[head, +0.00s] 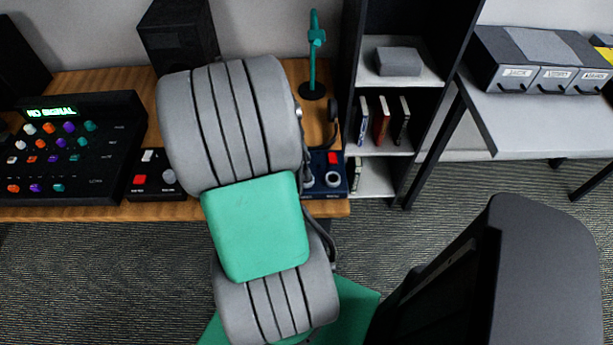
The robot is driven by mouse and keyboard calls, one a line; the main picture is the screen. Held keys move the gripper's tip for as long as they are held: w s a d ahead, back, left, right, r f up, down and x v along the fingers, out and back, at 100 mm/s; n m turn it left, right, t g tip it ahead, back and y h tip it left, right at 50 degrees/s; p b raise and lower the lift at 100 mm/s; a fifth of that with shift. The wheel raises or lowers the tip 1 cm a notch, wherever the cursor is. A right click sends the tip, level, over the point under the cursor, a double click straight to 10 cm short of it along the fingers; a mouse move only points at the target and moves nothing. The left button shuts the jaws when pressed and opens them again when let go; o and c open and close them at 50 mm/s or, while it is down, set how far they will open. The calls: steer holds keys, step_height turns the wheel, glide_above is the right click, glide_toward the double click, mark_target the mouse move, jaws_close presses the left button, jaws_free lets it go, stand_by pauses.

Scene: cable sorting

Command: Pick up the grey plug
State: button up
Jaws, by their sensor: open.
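I cannot make out a grey plug in the head view. My own grey and green arm fills the middle of the picture and covers part of the wooden desk (95,212) and whatever lies behind it. My gripper does not show, so I cannot see where it is relative to the plug.
A black mixer (105,112) with coloured knobs and a "NO SIGNAL" display sits on the desk. A green stand (313,55) rises at the back. A dark shelf (353,90) holds books. Labelled drawers (515,78) stand on a light table (540,118) at right.

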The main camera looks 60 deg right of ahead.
steer(key=shift+x, duration=1.25)
steer(key=shift+c, duration=0.4)
steer(key=shift+w, duration=0.1)
jaws_close()
